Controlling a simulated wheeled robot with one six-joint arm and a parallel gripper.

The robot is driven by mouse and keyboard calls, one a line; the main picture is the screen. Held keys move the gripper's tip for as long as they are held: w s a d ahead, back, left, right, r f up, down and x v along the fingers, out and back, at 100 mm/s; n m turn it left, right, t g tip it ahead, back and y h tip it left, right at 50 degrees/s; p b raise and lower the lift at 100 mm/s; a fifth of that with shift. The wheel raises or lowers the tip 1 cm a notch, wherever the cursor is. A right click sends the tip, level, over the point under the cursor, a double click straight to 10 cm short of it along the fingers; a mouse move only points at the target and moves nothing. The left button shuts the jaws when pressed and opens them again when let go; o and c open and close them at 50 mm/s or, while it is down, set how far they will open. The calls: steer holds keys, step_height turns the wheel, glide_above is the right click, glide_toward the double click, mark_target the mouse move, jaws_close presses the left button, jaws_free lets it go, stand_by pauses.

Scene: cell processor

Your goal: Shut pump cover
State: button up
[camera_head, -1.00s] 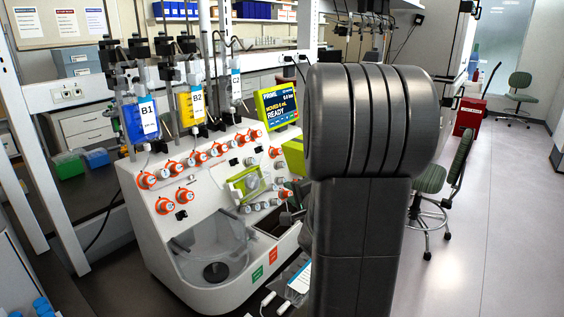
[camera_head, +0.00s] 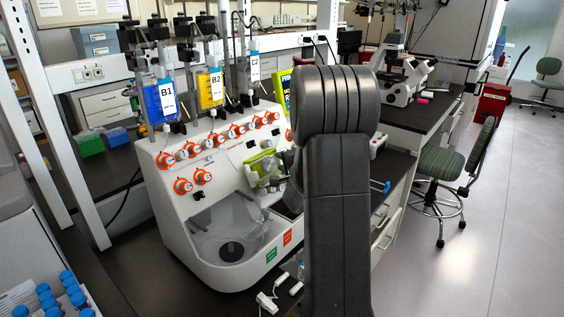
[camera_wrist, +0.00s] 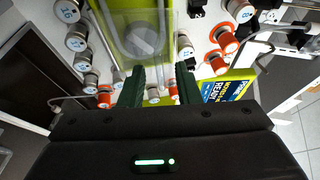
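The pump cover (camera_head: 263,167) is a lime-green frame with a clear window on the front of the white cell processor (camera_head: 220,158). My arm partly hides that area in the head view. In the wrist view a lime-green panel with a clear middle, apparently the cover (camera_wrist: 118,22), fills the top centre. Whether it is fully open or shut, I cannot tell. My gripper (camera_wrist: 160,84) has its two dark fingers apart, with nothing seen between them. The fingertips point at the panel's lower edge; I see no clear contact. My gripper is hidden in the head view.
Orange-ringed knobs (camera_head: 183,186) stick out of the processor's face; some surround the panel in the wrist view. A yellow-framed screen (camera_wrist: 228,88) is right of the fingers. A microscope (camera_head: 407,82) stands on the right bench. A green chair (camera_head: 441,170) is on open floor.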

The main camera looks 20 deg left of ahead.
steer(key=shift+w+a, duration=0.15)
steer(key=shift+a, duration=0.05)
jaws_close()
